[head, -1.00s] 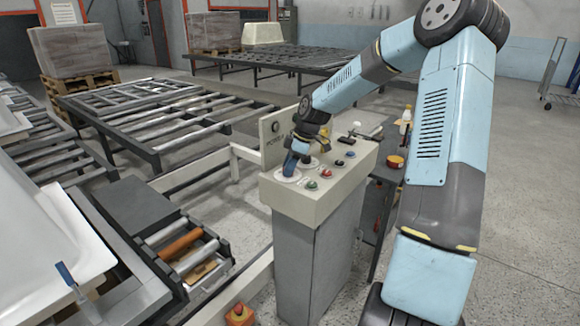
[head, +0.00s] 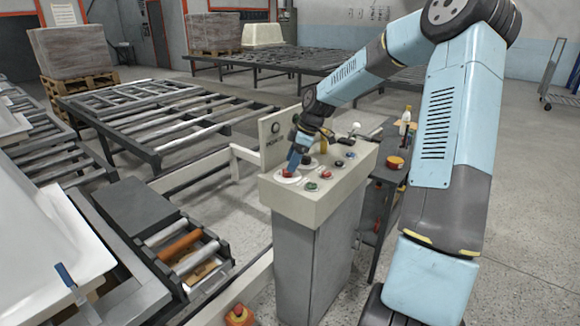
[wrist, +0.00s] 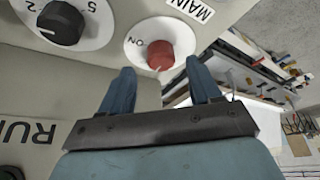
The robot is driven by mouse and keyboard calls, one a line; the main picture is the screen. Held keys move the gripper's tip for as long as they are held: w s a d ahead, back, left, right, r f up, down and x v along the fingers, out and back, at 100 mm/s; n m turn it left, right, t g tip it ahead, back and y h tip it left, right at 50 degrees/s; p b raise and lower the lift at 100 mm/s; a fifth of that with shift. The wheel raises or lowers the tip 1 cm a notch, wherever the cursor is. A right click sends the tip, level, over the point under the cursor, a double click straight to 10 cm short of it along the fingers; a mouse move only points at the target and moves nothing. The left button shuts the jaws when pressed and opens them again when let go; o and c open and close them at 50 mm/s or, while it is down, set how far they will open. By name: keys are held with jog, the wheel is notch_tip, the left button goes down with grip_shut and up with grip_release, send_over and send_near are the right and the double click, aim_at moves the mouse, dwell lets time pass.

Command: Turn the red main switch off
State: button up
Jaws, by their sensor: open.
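The red main switch (wrist: 161,54) is a round knob on a white disc. The word ON shows at its left in the wrist view, and part of a MAIN label (wrist: 192,8) is beside the disc. Where the knob points is not clear. In the head view the switch (head: 284,173) shows at the near left of the control box top. My gripper (wrist: 160,67) is open, one blue finger to each side of the knob's lower part in the picture. Whether the fingers touch it cannot be told. In the head view my gripper (head: 295,160) is just above and beside the switch.
A black selector knob (wrist: 61,22) is close to the red switch. The control box (head: 317,205) carries several more buttons, with an upright panel (head: 274,138) behind. A dark side table (head: 381,185) stands right of it. Roller conveyors (head: 150,115) fill the left.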

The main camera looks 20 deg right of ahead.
jog(key=w+v, duration=0.1)
jog(key=v, duration=0.9)
jog(key=shift+s+d+r, duration=0.25)
jog(key=shift+s+r, duration=0.05)
jog(key=shift+s, duration=0.2)
jog(key=s+a+r+m+t+h, duration=0.1)
jog(key=s+a+r+m+h, duration=0.2)
jog(key=s, duration=0.6)
jog(key=s+a+r+m+h, duration=0.2)
jog(key=s+a+r+m, duration=0.15)
jog(key=s, duration=0.45)
jog(key=s+r+m+t, duration=0.1)
jog(key=s+m, duration=0.3)
jog(key=s, duration=0.5)
jog(key=s+r+m+t, duration=0.1)
jog(key=s+m, duration=0.3)
jog(key=s, duration=0.6)
jog(key=shift+s+d+r+t+y, duration=0.3)
jog(key=shift+d+t+y, duration=0.1)
jog(key=shift+t, duration=0.4)
jog(key=shift+m, duration=0.25)
jog(key=shift+c, duration=0.4)
